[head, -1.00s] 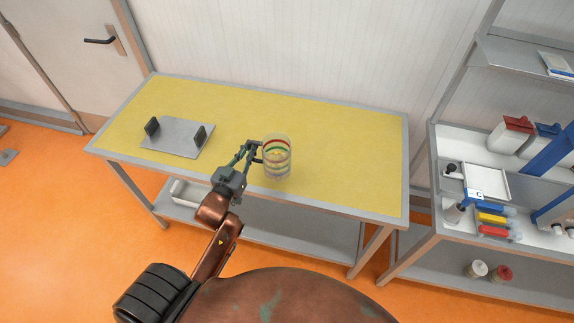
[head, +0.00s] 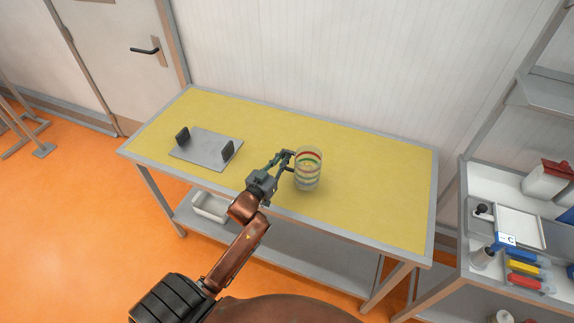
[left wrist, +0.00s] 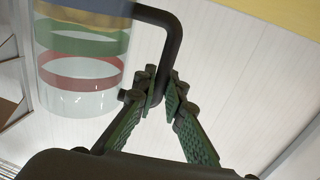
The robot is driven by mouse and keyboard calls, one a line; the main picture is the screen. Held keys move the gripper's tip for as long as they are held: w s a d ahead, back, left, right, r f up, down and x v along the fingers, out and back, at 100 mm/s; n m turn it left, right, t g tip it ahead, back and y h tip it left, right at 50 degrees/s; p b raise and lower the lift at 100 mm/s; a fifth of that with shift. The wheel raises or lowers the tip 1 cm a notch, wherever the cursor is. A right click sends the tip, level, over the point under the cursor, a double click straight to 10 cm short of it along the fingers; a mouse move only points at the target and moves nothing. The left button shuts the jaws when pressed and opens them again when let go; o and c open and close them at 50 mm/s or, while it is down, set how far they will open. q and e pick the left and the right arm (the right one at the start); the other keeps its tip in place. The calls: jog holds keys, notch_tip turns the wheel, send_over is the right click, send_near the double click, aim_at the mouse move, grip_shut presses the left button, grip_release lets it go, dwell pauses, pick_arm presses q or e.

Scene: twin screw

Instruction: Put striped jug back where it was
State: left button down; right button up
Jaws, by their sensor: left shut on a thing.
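The striped jug (head: 309,170) is a clear cylinder with red, green, yellow and blue bands and a dark handle. In the head view it is over the yellow table (head: 375,200), right of the middle; I cannot tell whether it touches the top. My left gripper (head: 289,156) is shut on the jug's handle, left of its body. In the left wrist view the fingers (left wrist: 162,92) close around the dark handle, with the jug body (left wrist: 82,60) at the upper left. My right gripper is not in view.
A grey plate with two black uprights (head: 203,148) lies on the table's left part. The table's right part is clear. A shelf unit with a white tray (head: 518,226) and coloured items stands at the right. A white bin (head: 210,207) is on the lower shelf.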

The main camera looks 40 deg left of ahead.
pick_arm(q)
jog(key=shift+w+d+f, duration=0.1)
jog(key=shift+w+f, duration=0.55)
jog(key=shift+f, duration=1.55)
jog(key=shift+f, duration=0.15)
jog(key=c, duration=2)
grip_release()
jog(key=shift+r, duration=0.2)
jog(key=s, duration=0.8)
jog(key=s+d, duration=0.1)
jog(key=s, duration=0.3)
